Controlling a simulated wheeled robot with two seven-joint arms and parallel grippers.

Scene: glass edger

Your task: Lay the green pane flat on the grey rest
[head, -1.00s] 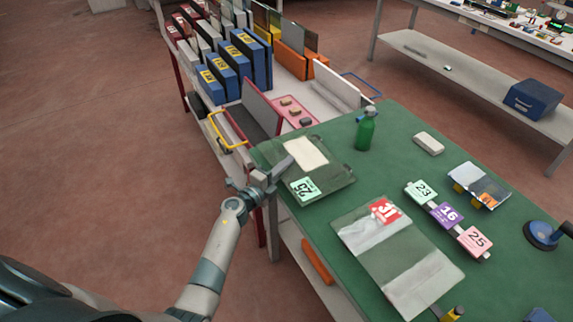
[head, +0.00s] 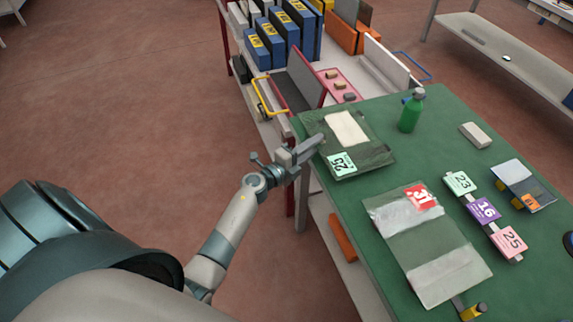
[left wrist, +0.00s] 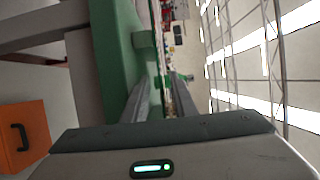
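I cannot make out for sure which surface is the grey rest. My right gripper is out of view.
A larger clear pane (head: 428,247) with a red label and pale bands lies nearer on the green table (head: 455,155). A green bottle (head: 410,112), a pale block (head: 475,135) and number cards (head: 486,210) stand around. A loaded trolley (head: 275,128) adjoins the far left.

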